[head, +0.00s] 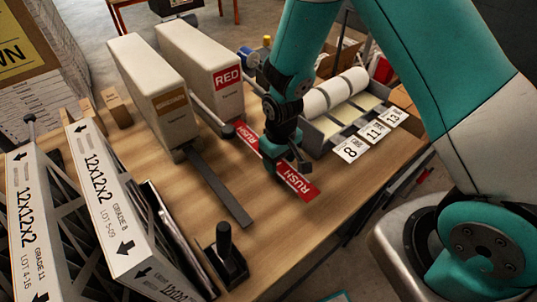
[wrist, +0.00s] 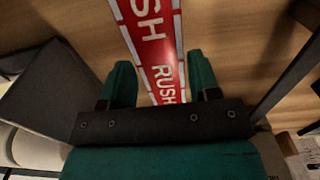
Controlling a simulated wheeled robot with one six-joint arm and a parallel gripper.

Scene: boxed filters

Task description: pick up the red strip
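The red strip (head: 297,181) is long and flat with white "RUSH" lettering. In the head view it appears to lie on the wooden table, and my gripper hides its middle. In the wrist view the strip (wrist: 150,35) runs between my fingers. My gripper (head: 284,165) points down over the strip. In the wrist view my gripper (wrist: 160,65) is open, one green finger on each side of the strip, with small gaps showing. I cannot tell the exact height of the fingertips above the table.
A dark flat bar (head: 218,188) lies left of the strip. A white box labelled RED (head: 212,62) stands behind. A grey tray with white rolls (head: 335,95) and number cards (head: 351,149) are to the right. A black-handled tool (head: 225,250) stands in front.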

